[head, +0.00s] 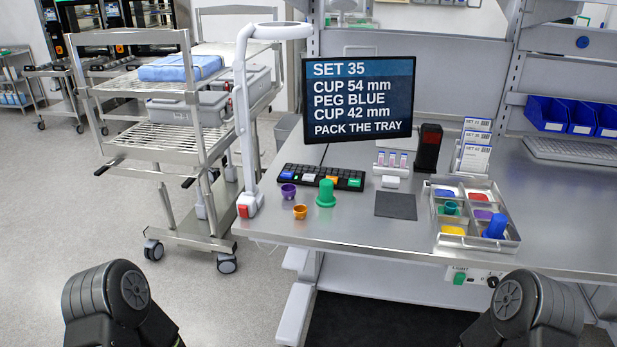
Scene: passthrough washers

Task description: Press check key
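A black keyboard (270,172) lies on the steel bench below the monitor. It has a few coloured keys along it, including blue, white, orange and green (354,182); key labels are too small to read, so I cannot tell which is the check key. The monitor (358,98) reads "SET 35, CUP 54 mm, PEG BLUE, CUP 42 mm, PACK THE TRAY". A sectioned tray (478,244) at the right holds a blue peg (495,226) and a green cup (451,208) among coloured compartments. Both my grippers are out of view; only dark arm parts show at the bottom corners.
A purple cup (288,191), an orange cup (300,212) and a green peg (326,194) stand in front of the keyboard. A white lamp post (243,130) rises at its left. A dark mat (396,206) lies right of the green peg. A wire cart (160,145) stands left.

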